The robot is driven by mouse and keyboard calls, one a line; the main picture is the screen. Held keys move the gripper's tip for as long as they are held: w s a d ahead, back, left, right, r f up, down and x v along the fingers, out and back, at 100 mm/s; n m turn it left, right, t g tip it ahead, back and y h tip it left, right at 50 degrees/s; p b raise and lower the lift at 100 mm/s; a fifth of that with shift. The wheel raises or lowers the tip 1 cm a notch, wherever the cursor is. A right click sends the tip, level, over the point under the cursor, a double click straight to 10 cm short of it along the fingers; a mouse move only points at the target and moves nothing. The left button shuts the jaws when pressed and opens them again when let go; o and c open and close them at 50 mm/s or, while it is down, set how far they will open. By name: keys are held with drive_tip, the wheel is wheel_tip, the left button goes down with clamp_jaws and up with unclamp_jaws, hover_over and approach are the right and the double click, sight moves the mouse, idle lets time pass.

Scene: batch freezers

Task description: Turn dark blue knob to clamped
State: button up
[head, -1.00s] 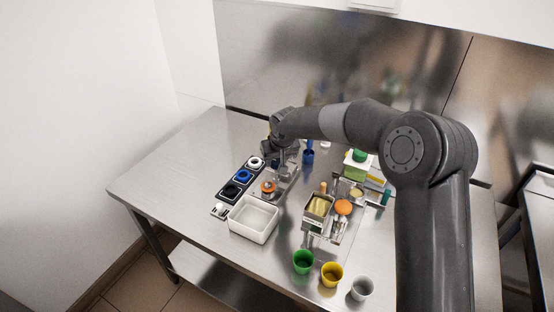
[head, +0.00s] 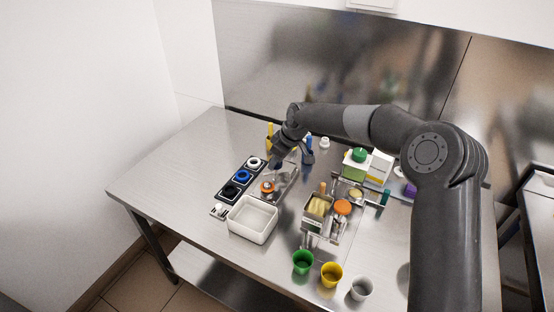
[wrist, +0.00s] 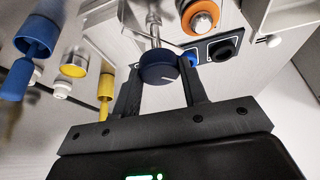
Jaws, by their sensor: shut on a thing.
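The dark blue knob (wrist: 158,68) is a round cap with a light mark on its face, on a metal stem in the wrist view. My gripper (wrist: 158,76) has one finger on each side of it and is shut on it. In the head view my gripper (head: 277,163) reaches down to the back end of a metal fixture (head: 284,184) and hides most of the knob. The fixture also carries an orange round part (head: 268,187), which shows in the wrist view (wrist: 201,18) too.
A panel with white, blue (head: 243,176) and black rings lies left of the fixture. A white bin (head: 253,220) stands in front. Blue (head: 308,155) and yellow (head: 270,132) upright parts stand close behind my gripper. The table's left side is clear.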

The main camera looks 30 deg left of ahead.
drive_tip(key=n+g, duration=0.1)
drive_tip(key=n, duration=0.3)
drive_tip(key=shift+w+n+g, duration=0.15)
drive_tip(key=shift+n+g, duration=0.15)
drive_tip(key=shift+g, duration=0.1)
drive_tip(key=shift+w+a+n+g+h, duration=0.1)
drive_tip(key=shift+n+g+h, duration=0.3)
drive_tip(key=shift+n, duration=0.85)
drive_tip(key=shift+n+g+h, duration=0.2)
drive_tip(key=shift+n+g, duration=0.3)
drive_tip(key=shift+n, duration=0.75)
drive_tip(key=o, duration=1)
drive_tip(key=shift+c, duration=0.2)
drive_tip(key=v, duration=1)
drive_tip(key=shift+r, duration=0.4)
drive_tip(key=shift+w+r, duration=0.1)
